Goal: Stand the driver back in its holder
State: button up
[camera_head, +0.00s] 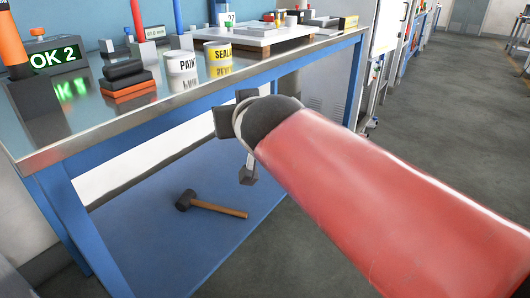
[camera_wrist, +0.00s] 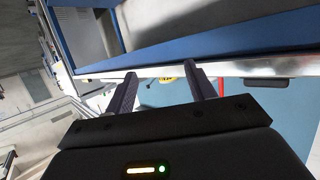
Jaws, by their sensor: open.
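No driver shows clearly enough for me to name it. A thick orange and black upright piece (camera_head: 11,40) is cut off at the far left. I cannot tell whether any of these is the driver or its holder. My gripper (camera_head: 240,150) is in front of the bench's front edge, below the top, partly hidden by my red arm. In the wrist view my gripper (camera_wrist: 162,88) is open, with nothing between its fingers.
A mallet (camera_head: 215,207) lies on the blue lower shelf (camera_head: 160,255). Open floor lies right.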

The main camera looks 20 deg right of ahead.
jog(key=s+a+f+n+g+y, duration=0.1)
jog(key=s+f+g, duration=0.7)
jog(key=s+f, duration=0.9)
notch_tip(320, 180, down, 2)
jog(key=shift+a+f+g, duration=0.25)
jog(key=shift+a+g, duration=0.05)
jog(key=shift+a, duration=0.05)
jog(key=shift+w, duration=0.1)
